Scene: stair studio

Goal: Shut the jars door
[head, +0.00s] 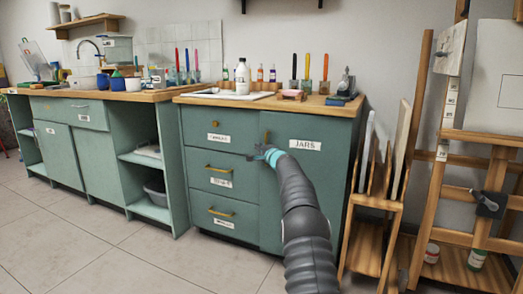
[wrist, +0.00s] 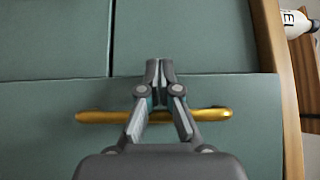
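The jars door (head: 305,190) is a teal panel with a white JARS label, at the right end of the cabinet. In the wrist view the door (wrist: 60,150) fills the lower half. Its free edge overlaps the worktop's wooden edge there, so it looks slightly ajar; how far, I cannot tell. Its gold handle (head: 266,135) runs across the wrist view (wrist: 100,117). My gripper (head: 262,152) is at the door's handle side. Its fingertips (wrist: 160,68) are together, with nothing seen between them, and reach past the handle toward the drawers. Contact with the door is unclear.
Three teal drawers (head: 222,180) with gold handles are left of the door. The wooden worktop (head: 310,103) above holds a white bottle (head: 242,77) and brushes. A wooden rack (head: 375,205) and an easel (head: 480,190) stand to the right. The floor (head: 120,245) at front left is clear.

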